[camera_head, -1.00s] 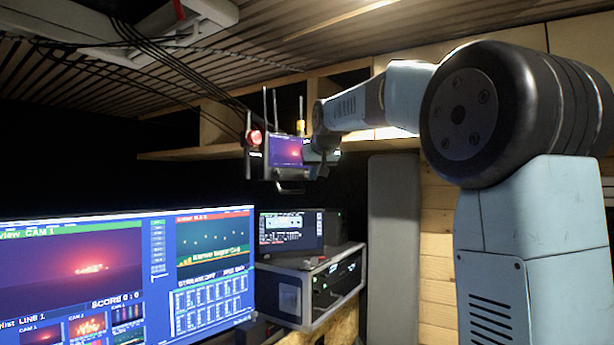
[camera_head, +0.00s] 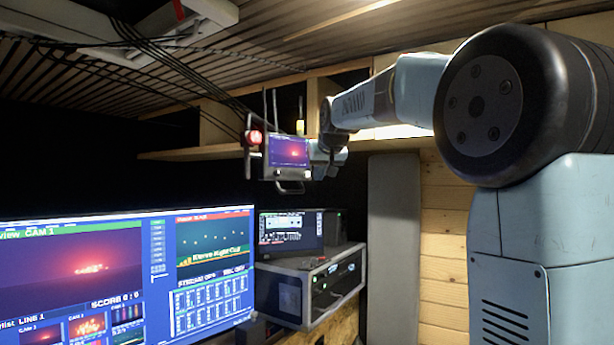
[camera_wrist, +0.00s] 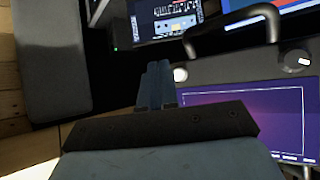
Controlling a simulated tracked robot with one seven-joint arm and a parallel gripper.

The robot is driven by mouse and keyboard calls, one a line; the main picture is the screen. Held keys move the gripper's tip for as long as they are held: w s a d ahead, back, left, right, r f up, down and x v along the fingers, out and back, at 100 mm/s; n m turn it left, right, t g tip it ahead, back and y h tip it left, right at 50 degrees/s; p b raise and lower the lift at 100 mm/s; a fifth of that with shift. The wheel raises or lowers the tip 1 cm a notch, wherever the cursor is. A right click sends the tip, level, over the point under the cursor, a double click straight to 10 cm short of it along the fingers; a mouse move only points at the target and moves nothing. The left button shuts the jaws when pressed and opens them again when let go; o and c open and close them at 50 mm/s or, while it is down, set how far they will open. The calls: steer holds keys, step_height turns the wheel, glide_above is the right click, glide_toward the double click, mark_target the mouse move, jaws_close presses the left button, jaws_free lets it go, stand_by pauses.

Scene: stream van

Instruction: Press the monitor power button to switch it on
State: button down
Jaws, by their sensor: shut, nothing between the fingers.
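A small monitor (camera_head: 288,152) with a lit purple and red picture hangs near the shelf, with a dark handle below it. In the wrist view the monitor's screen (camera_wrist: 245,112) fills the right side, with a round knob (camera_wrist: 295,60) and a small pale round button-like part (camera_wrist: 180,75) along its edge. My gripper (camera_wrist: 155,72) is shut and empty, its fingertips left of that small part and apart from it in the picture. In the head view my gripper (camera_head: 325,150) is just right of the monitor, its fingers hard to make out. I cannot tell which part is the power button.
A large lit display (camera_head: 120,275) stands at the lower left. A rack case (camera_head: 322,285) carries another lit screen (camera_head: 290,230). The dark handle (camera_wrist: 232,35) curves close to my fingers. A grey upright panel (camera_head: 393,230) stands at right. Cables hang from the ceiling.

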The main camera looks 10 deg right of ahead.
steer(key=s+d, duration=0.1)
steer(key=s, duration=0.1)
steer(key=s+d, duration=0.1)
steer(key=shift+s+d, duration=0.2)
steer(key=shift+s, duration=0.15)
stand_by(1.1)
steer(key=shift+f, duration=0.1)
